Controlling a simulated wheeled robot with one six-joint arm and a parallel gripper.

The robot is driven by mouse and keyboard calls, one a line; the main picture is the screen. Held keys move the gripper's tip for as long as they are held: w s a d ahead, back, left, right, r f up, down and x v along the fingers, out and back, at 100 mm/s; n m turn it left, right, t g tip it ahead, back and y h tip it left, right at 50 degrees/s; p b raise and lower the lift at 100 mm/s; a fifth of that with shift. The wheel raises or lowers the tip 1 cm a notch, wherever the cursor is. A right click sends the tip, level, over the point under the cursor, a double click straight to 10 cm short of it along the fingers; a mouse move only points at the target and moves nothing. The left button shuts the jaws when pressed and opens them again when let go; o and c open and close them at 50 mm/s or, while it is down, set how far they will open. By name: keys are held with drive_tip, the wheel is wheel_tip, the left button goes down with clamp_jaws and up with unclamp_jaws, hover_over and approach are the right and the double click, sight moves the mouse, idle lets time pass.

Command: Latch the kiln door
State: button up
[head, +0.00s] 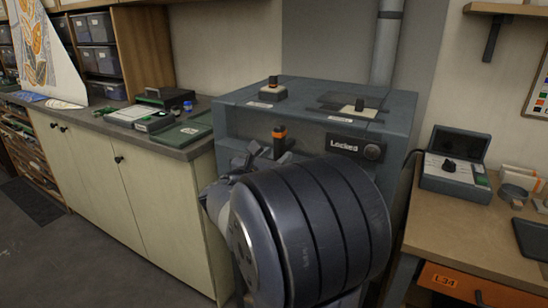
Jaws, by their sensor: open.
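The kiln (385,105) is a blue-grey metal box in the middle of the head view. An upright handle with an orange band (280,136) stands out at its front, left of a dark plate (343,144) reading "Locked". A round knob (372,151) is at the plate's right end. My gripper (257,153) is open, close to the kiln front, just below and left of the orange-banded handle. I cannot tell whether it touches the handle. My own arm hides most of the kiln door and part of the gripper.
A counter (190,152) with green and grey items runs along the left. A wooden bench (440,220) stands right of the kiln, with an open grey instrument case (456,183) on it. A pipe (387,45) rises behind the kiln. Floor shows at lower left.

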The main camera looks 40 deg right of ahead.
drive_tip(key=v, duration=1)
drive_tip(key=shift+s+a, duration=0.2)
drive_tip(key=shift+a, duration=0.15)
drive_tip(key=x, duration=1.1)
drive_tip(key=shift+a, duration=0.1)
